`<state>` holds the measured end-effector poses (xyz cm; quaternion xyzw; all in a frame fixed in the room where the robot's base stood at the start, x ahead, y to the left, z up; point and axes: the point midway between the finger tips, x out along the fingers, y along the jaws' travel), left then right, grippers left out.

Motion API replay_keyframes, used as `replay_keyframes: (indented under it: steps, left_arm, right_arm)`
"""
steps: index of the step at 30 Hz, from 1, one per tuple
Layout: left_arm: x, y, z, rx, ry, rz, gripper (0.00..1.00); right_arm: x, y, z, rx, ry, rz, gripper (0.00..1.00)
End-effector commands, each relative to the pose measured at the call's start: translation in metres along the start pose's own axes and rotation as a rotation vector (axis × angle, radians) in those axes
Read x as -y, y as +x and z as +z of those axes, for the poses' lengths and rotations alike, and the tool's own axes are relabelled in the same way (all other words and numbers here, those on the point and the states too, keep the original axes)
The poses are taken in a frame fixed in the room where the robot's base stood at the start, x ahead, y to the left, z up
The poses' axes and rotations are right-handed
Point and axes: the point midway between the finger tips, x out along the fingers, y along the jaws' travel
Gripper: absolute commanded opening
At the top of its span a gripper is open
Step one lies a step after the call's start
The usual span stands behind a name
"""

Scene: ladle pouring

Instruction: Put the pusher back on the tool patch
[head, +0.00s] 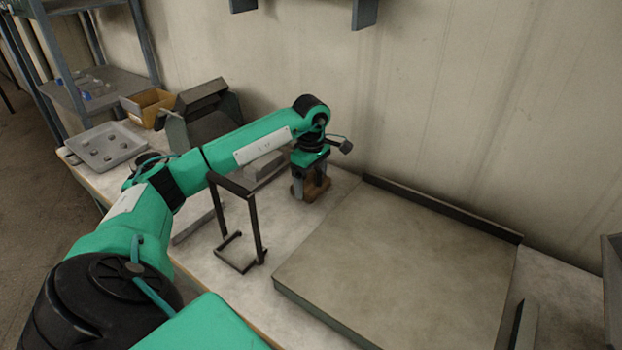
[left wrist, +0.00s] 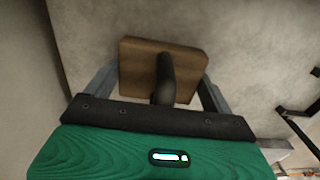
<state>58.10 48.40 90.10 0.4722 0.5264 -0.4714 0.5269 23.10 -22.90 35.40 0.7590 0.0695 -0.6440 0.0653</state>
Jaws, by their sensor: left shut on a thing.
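The pusher is a brown wooden block with a dark upright handle; its block shows low between my fingers in the head view (head: 316,190) and fills the middle of the left wrist view (left wrist: 140,68). My left gripper (head: 310,182) points down and is shut on the pusher, one finger on each side. The pusher is at or just above the pale worktop, left of the large board; I cannot tell if it touches. No marked tool patch can be made out. My right gripper is not in view.
A large flat board (head: 400,260) with a dark back rail (head: 440,208) takes up the right of the worktop. A dark wire stand (head: 258,225) stands left of it. A grey tray (head: 105,147), a cardboard box (head: 148,105) and dark bins (head: 205,105) lie farther left. The wall is close behind.

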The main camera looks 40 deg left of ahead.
Motion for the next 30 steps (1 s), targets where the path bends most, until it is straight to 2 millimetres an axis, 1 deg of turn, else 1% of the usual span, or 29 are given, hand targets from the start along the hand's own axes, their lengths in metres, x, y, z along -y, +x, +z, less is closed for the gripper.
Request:
replay_keyframes:
  steps: [3, 4, 5, 6, 9, 14, 16, 17, 20, 23, 24, 30]
  left_arm:
    - [0.0, 0.003, 0.0, 0.0, 0.0, 0.0, 0.6]
    - [0.0, 0.002, 0.0, 0.0, 0.0, 0.0, 0.92]
    - [0.0, 0.002, 0.0, 0.0, 0.0, 0.0, 0.98]
    - [0.0, 0.002, 0.0, 0.0, 0.0, 0.0, 1.0]
    - [0.0, 0.002, 0.0, 0.0, 0.0, -0.001, 1.0]
    - [0.0, 0.001, 0.0, 0.0, 0.0, 0.0, 1.0]
    - [0.0, -0.002, 0.0, 0.0, 0.0, 0.0, 1.0]
    - [0.0, -0.005, 0.0, 0.0, 0.0, 0.001, 1.0]
    - [-0.001, -0.021, -0.001, -0.001, -0.001, 0.004, 1.0]
    - [-0.001, -0.042, -0.001, -0.001, -0.001, 0.005, 1.0]
    - [-0.001, -0.051, -0.001, -0.001, -0.001, 0.005, 1.0]
    - [-0.001, -0.089, 0.0, 0.0, -0.001, 0.004, 1.0]
  right_arm:
    - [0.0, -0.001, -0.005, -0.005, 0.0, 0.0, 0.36]
    - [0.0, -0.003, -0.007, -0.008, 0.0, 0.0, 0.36]
    - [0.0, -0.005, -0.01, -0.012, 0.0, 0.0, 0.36]
    - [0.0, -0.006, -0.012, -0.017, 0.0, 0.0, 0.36]
    - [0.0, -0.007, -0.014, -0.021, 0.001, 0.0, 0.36]
    - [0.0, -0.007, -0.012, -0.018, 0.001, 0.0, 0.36]
    - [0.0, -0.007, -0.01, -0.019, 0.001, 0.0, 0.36]
    - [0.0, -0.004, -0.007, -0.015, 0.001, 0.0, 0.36]
    - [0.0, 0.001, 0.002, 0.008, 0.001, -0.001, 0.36]
    - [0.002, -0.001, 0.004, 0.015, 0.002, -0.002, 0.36]
    - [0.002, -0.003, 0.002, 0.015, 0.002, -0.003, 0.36]
    - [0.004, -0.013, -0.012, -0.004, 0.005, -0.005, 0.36]
